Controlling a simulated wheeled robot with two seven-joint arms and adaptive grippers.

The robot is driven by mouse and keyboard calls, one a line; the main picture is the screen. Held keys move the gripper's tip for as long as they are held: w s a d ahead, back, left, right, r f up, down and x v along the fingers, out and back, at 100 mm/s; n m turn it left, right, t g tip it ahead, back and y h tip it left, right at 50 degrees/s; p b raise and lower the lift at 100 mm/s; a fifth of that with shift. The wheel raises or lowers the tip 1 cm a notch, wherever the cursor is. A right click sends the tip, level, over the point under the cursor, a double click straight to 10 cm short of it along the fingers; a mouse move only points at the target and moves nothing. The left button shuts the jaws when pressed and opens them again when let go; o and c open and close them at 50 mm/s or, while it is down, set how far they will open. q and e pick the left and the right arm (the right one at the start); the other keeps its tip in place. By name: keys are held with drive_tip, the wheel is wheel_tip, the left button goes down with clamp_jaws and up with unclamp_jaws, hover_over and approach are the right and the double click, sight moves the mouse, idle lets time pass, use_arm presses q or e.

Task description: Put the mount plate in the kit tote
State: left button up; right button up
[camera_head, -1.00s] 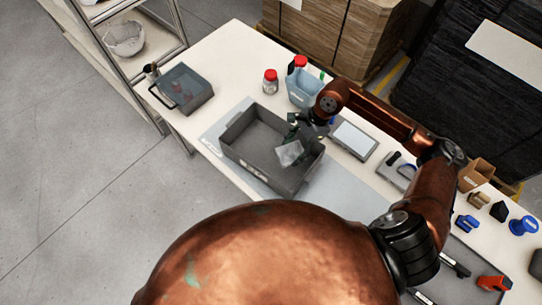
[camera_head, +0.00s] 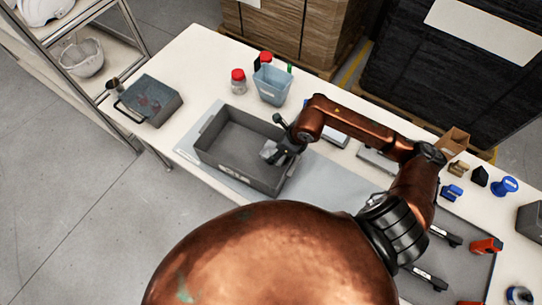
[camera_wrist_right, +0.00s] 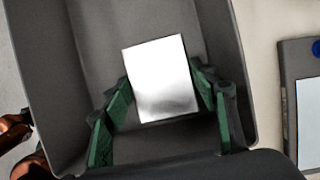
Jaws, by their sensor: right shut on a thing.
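The kit tote (camera_head: 236,177) is an open grey box on a light mat on the table. It fills much of the right wrist view (camera_wrist_right: 228,55). The mount plate (camera_wrist_right: 158,82) is a flat, shiny silver rectangle; in the head view (camera_head: 268,149) it is small and partly hidden by the gripper. My right gripper (camera_head: 279,148) is at the right end of the tote, over its opening. Its green-padded fingers (camera_wrist_right: 160,78) are shut on the plate's two sides. Whether the plate touches the tote floor I cannot tell. My left gripper is not in view.
A grey lidded-looking box (camera_head: 150,100) stands at the table's left end. A red-capped jar (camera_head: 238,81) and a light-blue bin (camera_head: 271,86) stand behind the tote. Blue, black and red parts (camera_head: 486,246) lie at the right. The tote's left part looks empty.

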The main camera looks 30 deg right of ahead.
drive_tip(key=shift+f, duration=2.45)
drive_tip(key=o, duration=1.7)
drive_tip(key=shift+f, duration=0.1)
drive_tip(key=v, duration=1.2)
